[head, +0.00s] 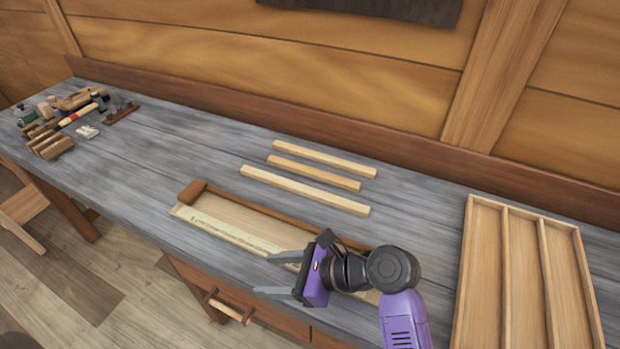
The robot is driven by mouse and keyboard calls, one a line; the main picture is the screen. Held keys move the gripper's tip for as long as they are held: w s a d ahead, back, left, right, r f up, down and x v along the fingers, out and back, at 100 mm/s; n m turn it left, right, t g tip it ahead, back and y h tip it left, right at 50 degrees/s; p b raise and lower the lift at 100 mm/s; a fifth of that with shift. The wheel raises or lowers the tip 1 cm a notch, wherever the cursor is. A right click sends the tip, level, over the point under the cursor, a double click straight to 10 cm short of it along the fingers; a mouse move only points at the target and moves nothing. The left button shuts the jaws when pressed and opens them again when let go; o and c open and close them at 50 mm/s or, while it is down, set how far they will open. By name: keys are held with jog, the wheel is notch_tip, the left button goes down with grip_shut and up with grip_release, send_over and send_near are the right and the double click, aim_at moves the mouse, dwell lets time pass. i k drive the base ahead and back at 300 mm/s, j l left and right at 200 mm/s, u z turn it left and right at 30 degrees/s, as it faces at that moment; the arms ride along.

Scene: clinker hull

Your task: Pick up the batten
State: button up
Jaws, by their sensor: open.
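Three pale wooden battens lie roughly parallel on the grey bench: a far one (324,158), a middle one (315,172) that looks slightly darker, and a near, longer one (304,190). The frame does not single out one of them. My gripper (262,273) is open and empty, its two grey fingers pointing left. It is on the near side of the battens, in front of the flat wooden board in the picture, apart from all three battens. None of the battens is hidden by my arm.
A divided wooden tray (507,270) is at the right. Tools (75,115) crowd the far left. The grey bench (170,150) left of the battens is clear.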

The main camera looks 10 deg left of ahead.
aim_at(349, 205)
jog(key=i+l, duration=0.25)
jog(key=i, duration=0.2)
jog(key=i+l, duration=0.2)
jog(key=i, duration=0.25)
